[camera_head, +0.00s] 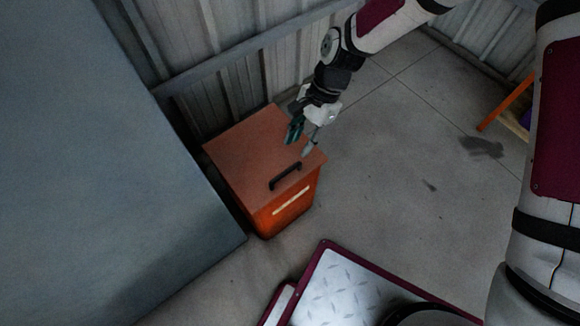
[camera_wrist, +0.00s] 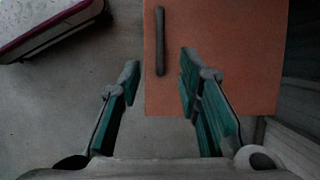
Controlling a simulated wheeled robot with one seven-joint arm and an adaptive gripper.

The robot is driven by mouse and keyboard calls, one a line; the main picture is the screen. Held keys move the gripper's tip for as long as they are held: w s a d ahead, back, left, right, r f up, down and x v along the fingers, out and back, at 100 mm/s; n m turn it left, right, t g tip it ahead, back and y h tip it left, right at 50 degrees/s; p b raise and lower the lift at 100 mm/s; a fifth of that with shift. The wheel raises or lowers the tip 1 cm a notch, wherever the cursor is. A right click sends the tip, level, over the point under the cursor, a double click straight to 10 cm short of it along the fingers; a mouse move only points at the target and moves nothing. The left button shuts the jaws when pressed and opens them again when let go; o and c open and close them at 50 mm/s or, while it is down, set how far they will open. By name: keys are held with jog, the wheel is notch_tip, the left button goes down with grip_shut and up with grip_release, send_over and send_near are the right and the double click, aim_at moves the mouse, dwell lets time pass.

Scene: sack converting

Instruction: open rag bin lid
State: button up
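The rag bin is an orange box (camera_head: 282,215) on the floor against the corrugated wall. Its flat orange lid (camera_head: 240,150) looks shut and bears a black bar handle (camera_head: 285,176) near the front edge. In the wrist view the lid (camera_wrist: 225,60) and handle (camera_wrist: 160,42) lie ahead of the fingers. My gripper (camera_head: 302,147) is above the lid's right side, behind the handle in the head view. In the wrist view my gripper (camera_wrist: 158,75) is open, with teal-padded fingers wide apart and nothing between them. The handle lies beyond the fingertips, not touched as far as I can see.
A large grey-blue panel (camera_head: 90,150) stands close on the bin's left. The ribbed metal wall (camera_head: 230,50) is behind it. Open concrete floor (camera_head: 400,180) lies to the right. An orange-legged table (camera_head: 505,105) is at the far right.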

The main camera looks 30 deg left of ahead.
aim_at(286, 171)
jog(key=b+x, duration=0.2)
jog(key=x, duration=0.8)
jog(key=shift+b, duration=0.35)
jog(key=shift+s, duration=0.1)
jog(key=shift+r, duration=0.1)
grip_shut()
